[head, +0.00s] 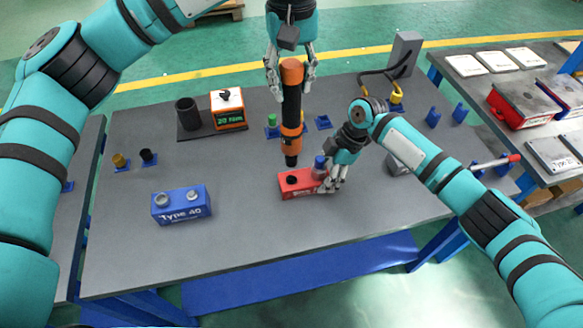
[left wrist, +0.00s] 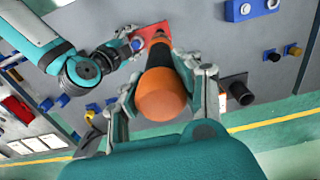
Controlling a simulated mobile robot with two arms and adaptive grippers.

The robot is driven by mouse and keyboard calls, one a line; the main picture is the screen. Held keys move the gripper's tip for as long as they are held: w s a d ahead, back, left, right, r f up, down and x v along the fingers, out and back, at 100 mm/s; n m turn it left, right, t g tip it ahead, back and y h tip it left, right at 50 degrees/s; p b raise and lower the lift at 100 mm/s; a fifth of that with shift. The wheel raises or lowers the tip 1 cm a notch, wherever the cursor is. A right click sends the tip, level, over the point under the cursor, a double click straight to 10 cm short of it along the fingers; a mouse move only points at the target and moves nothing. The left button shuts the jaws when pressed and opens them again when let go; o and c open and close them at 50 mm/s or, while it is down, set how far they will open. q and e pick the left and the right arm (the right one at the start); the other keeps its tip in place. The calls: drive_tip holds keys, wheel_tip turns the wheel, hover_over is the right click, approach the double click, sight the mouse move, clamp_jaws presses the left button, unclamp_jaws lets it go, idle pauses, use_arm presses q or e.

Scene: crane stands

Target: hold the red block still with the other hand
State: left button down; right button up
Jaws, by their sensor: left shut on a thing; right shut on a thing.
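The red block (head: 298,184) lies on the grey table, with a dark round spot on its top near the left end. It also shows in the left wrist view (left wrist: 152,32). My right gripper (head: 326,184) is shut on its right end, beside a blue cylinder (head: 320,163) at that end. My left gripper (head: 290,80) is shut on an upright orange and black tool (head: 291,105). The tool's dark tip points down just above the block's left part in the head view; I cannot tell whether it touches. In the left wrist view the tool (left wrist: 162,95) hides part of the block.
A blue "Type 40" block (head: 181,205) stands at the front left. An orange box (head: 228,108) and a dark cylinder (head: 187,115) stand on a dark plate behind. Small blue holders (head: 323,122) lie at the back. The front middle of the table is clear.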

sight(292, 109)
use_arm(q)
drive_tip(key=shift+f+n, duration=1.3)
drive_tip(key=shift+f, duration=0.95)
drive_tip(key=shift+w, duration=0.1)
drive_tip(key=shift+m, duration=0.5)
use_arm(e)
drive_tip(key=shift+r, duration=0.1)
use_arm(q)
drive_tip(key=shift+f, duration=1.15)
idle(2.2)
drive_tip(key=shift+r, duration=0.15)
drive_tip(key=shift+r, duration=2.5)
